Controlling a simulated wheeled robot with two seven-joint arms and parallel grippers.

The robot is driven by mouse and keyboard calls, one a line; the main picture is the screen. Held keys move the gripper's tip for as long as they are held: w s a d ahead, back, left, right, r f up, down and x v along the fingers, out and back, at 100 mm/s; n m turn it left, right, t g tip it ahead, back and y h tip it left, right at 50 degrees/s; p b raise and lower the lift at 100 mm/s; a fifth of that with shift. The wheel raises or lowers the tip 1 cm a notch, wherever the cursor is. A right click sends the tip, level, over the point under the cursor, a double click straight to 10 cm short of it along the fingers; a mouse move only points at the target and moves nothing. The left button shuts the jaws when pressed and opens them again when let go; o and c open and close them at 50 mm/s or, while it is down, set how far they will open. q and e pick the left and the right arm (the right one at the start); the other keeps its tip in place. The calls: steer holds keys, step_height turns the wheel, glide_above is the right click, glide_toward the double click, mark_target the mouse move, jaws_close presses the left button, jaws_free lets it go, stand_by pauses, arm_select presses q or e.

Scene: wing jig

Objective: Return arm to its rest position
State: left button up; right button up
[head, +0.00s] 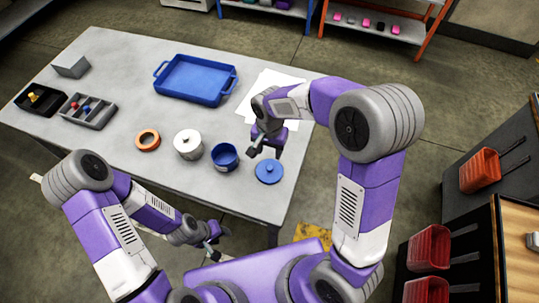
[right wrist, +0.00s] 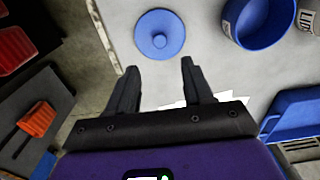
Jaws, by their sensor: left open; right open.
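My right gripper (head: 265,148) is over the right part of the grey table, between the blue pot and the blue lid. In the right wrist view its two fingers (right wrist: 157,85) are apart with nothing between them. The blue lid (head: 268,172) lies flat on the table; it also shows in the right wrist view (right wrist: 160,34), beyond the fingertips. My left gripper (head: 215,235) is open in front of the table's near edge, low and away from the objects, and I see nothing in it.
Red bins (head: 479,172) stand at the right.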

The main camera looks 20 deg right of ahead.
steer(key=shift+r, duration=0.95)
